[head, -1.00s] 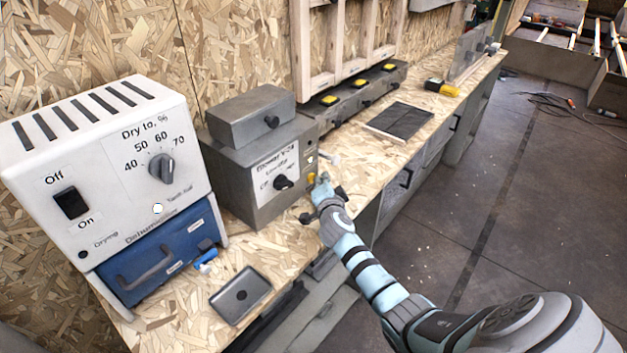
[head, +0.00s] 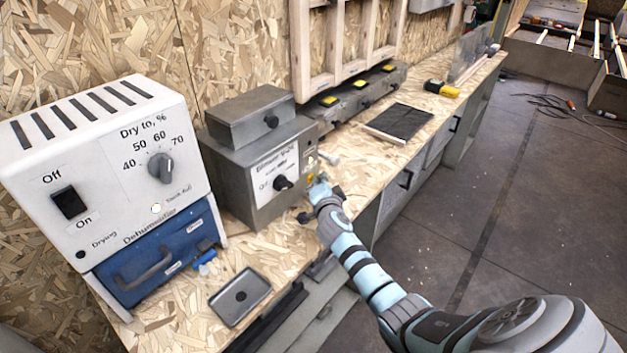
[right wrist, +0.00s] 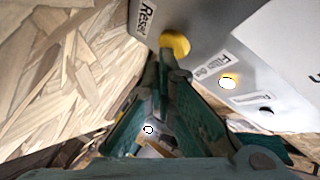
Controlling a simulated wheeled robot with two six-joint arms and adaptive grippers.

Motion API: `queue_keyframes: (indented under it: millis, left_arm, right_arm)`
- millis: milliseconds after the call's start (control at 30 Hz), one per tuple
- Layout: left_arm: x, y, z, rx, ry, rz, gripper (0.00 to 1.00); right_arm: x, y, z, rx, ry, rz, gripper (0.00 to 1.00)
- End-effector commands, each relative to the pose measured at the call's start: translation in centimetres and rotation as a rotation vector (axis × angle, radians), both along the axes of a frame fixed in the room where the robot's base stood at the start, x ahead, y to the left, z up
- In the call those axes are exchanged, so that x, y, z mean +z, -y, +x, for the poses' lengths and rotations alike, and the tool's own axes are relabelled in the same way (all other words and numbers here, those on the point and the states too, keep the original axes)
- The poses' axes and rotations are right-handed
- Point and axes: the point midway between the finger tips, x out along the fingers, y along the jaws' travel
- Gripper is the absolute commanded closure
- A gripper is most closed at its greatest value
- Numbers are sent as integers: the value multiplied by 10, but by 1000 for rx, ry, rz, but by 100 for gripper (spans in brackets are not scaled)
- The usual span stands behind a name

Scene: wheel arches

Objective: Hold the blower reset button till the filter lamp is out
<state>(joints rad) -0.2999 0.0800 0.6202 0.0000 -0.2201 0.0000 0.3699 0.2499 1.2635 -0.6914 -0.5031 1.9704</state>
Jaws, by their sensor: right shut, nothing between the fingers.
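The grey blower box (head: 238,165) stands on the bench, with a dark knob on its labelled front. In the right wrist view, its round yellow button (right wrist: 176,42) sits beside a "Reset" label. The filter lamp (right wrist: 228,81), beside a "Filter" label, glows bright white-yellow. My right gripper (right wrist: 167,68) is shut and empty. Its fingertips are at the lower edge of the yellow button; I cannot tell whether they press it. In the head view, my right gripper (head: 318,186) is at the box's right-hand face and partly covers the controls. My left gripper is out of view.
A white and blue dehumidifier (head: 110,150) stands left of the box. A grey tray (head: 240,297) lies on the bench in front. A dark panel (head: 401,122) lies farther along the bench, near a yellow tool (head: 441,89). The floor to the right is largely clear.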

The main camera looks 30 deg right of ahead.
Motion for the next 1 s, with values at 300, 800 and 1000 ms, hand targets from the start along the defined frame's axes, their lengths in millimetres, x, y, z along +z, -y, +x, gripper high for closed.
queue_keyframes:
  millis: [300,800,1000]
  left_arm:
    - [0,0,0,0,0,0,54]
    - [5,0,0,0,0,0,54]
    - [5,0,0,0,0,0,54]
  right_arm:
    - [0,0,0,0,1,1,100]
    - [1,5,-16,0,1,1,100]
    - [0,5,-18,0,1,1,100]
